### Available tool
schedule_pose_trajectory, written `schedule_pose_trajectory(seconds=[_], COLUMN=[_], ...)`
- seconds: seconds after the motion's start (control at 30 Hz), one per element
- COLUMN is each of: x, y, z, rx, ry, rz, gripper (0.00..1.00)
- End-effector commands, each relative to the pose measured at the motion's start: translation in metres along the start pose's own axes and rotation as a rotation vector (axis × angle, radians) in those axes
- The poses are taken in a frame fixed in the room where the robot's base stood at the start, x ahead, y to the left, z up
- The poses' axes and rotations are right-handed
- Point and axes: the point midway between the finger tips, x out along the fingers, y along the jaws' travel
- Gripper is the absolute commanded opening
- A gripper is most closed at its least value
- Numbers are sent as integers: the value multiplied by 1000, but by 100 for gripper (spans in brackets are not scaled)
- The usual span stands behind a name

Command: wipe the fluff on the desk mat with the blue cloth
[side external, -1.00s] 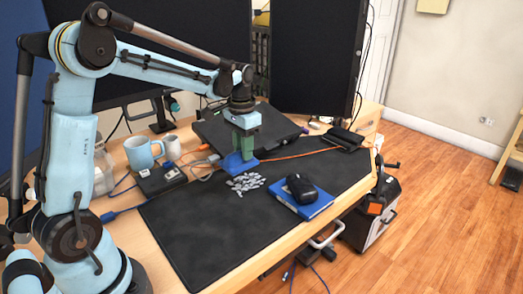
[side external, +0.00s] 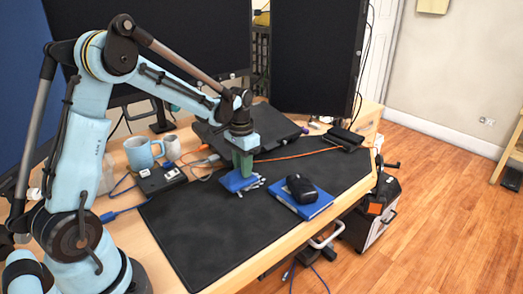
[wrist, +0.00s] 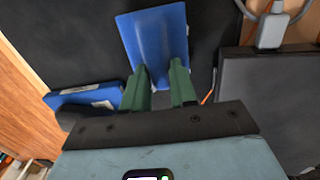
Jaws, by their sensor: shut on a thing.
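The blue cloth (side external: 233,181) lies flat on the black desk mat (side external: 200,232), under my gripper (side external: 243,170). The green fingers are shut on the cloth. In the wrist view the cloth (wrist: 152,30) spreads out beyond the fingertips of my gripper (wrist: 160,68). A little grey-white fluff (side external: 256,184) shows at the cloth's right and front edges. Any fluff under the cloth is hidden. No fluff can be made out in the wrist view.
A blue book (side external: 313,208) with a black mouse (side external: 300,187) on it lies to the right. A closed laptop (side external: 275,130) is behind. Two mugs (side external: 141,152), a black box (side external: 160,180) and cables are at the left. The mat's front left is clear.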

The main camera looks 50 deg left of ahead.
Motion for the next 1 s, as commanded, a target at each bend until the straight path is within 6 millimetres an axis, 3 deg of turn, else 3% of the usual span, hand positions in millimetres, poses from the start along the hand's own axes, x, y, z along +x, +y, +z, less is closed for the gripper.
schedule_pose_trajectory(seconds=[0.07,0.5,1.0], x=[11,9,8], y=[0,0,0], z=[0,-46,-51], rx=[0,1,0], ry=[0,0,0], rz=[0,0,0], gripper=[0,0,0])
